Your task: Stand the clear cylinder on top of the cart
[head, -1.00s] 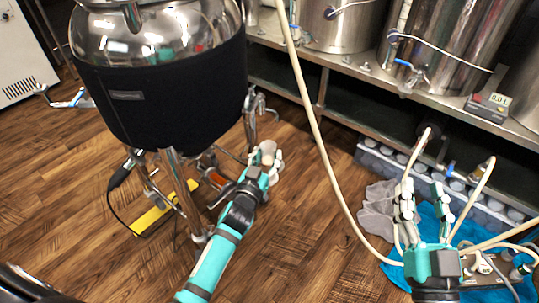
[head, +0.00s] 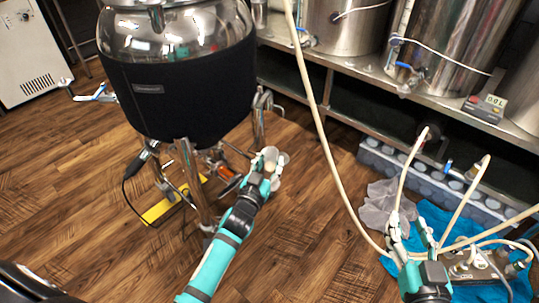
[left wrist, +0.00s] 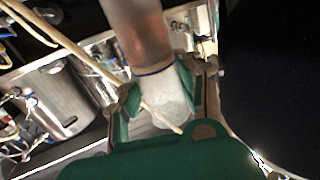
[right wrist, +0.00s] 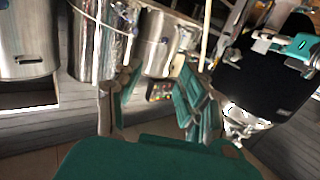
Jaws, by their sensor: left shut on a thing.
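My left gripper (head: 267,170) is shut on the clear cylinder (head: 271,155), beside the black-jacketed kettle and above the wood floor. In the head view the cylinder is small, pale and seen nearly end-on. In the left wrist view the cylinder (left wrist: 165,95) is whitish and translucent between the fingers, with a thin blue ring and a brownish see-through length running out of the top of the picture. My right gripper (head: 411,240) is empty, its fingers apart, in front of the hoses; it also shows open in the right wrist view (right wrist: 150,105). I cannot make out the cart.
The black-jacketed kettle (head: 185,85) stands on metal legs at left. A steel shelf (head: 400,88) with tanks runs along the back right. Hoses, a grey cloth (head: 380,207) and a blue cloth (head: 435,220) lie at right. Wood floor (head: 300,240) is clear between the arms.

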